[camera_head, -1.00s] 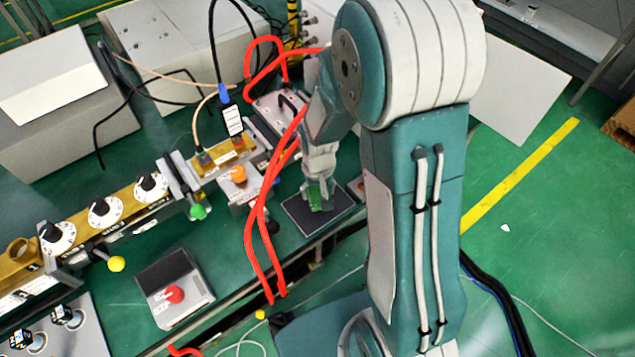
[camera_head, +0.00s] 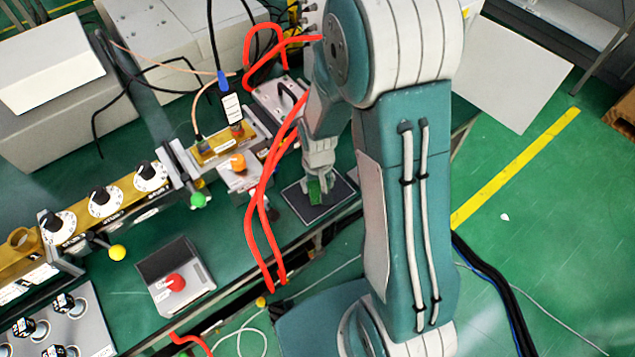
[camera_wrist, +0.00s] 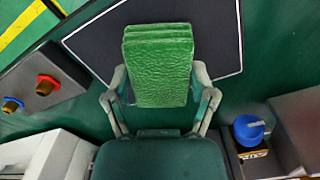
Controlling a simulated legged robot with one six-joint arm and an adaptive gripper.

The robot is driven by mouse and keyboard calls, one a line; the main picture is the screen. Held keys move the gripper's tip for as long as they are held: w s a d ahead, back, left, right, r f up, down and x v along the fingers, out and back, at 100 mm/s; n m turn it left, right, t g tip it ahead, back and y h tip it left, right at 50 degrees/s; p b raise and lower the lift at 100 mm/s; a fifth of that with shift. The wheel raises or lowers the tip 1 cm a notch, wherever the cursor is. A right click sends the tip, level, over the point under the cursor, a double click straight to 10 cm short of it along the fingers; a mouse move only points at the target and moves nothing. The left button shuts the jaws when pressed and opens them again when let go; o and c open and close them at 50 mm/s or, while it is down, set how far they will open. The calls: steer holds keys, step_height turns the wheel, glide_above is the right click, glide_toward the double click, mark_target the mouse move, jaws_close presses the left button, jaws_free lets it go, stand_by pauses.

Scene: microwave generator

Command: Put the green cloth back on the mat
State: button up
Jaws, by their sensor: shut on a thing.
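The green cloth (camera_wrist: 158,65) is a folded, textured block held between the two fingers of my gripper (camera_wrist: 160,92) in the wrist view. My gripper (camera_head: 318,180) is shut on it. In the head view the cloth (camera_head: 315,192) shows as a small green patch below the fingers. The dark mat (camera_wrist: 215,30) with a thin white border lies behind the cloth in the wrist view. In the head view the cloth is over the mat (camera_head: 335,190), near its middle. I cannot tell whether the cloth touches the mat.
Red hoses (camera_head: 262,215) hang just left of my gripper. A box with a red button (camera_head: 175,283) stands at the front left. A row of brass parts with white dials (camera_head: 105,200) runs along the left of the green bench. The bench's front edge lies close to the mat.

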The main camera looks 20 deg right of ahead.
steer(key=shift+f, duration=0.3)
steer(key=o, duration=0.9)
step_height(320, 180, up, 12)
